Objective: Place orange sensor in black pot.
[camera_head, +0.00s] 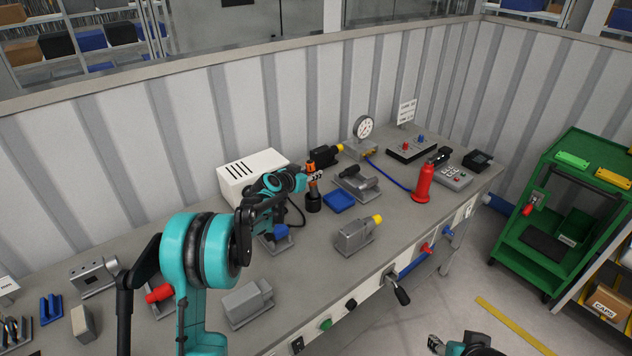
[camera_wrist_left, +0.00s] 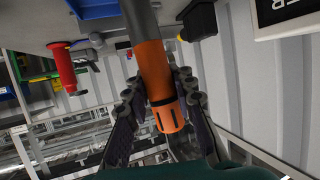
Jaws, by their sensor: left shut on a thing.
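The orange sensor (camera_head: 311,168) stands upright between the fingers of my left gripper (camera_head: 316,177). In the left wrist view the sensor (camera_wrist_left: 151,66) is a long orange cylinder with a black band, and the fingers (camera_wrist_left: 155,100) close around it from both sides. The black pot (camera_head: 313,204) is a small dark cylinder on the bench, directly below the sensor in the head view. I cannot tell whether the sensor's lower end is inside it or just above it. Part of my right gripper (camera_head: 436,344) shows at the bottom edge, away from the bench; its opening is unclear.
A white vented box (camera_head: 252,172) stands behind my left arm. A blue tray (camera_head: 339,201) lies right of the pot, with a grey clamp block (camera_head: 356,183) behind it. A grey block with a yellow knob (camera_head: 354,237) is nearer the front. A red cylinder (camera_head: 423,184) stands further right.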

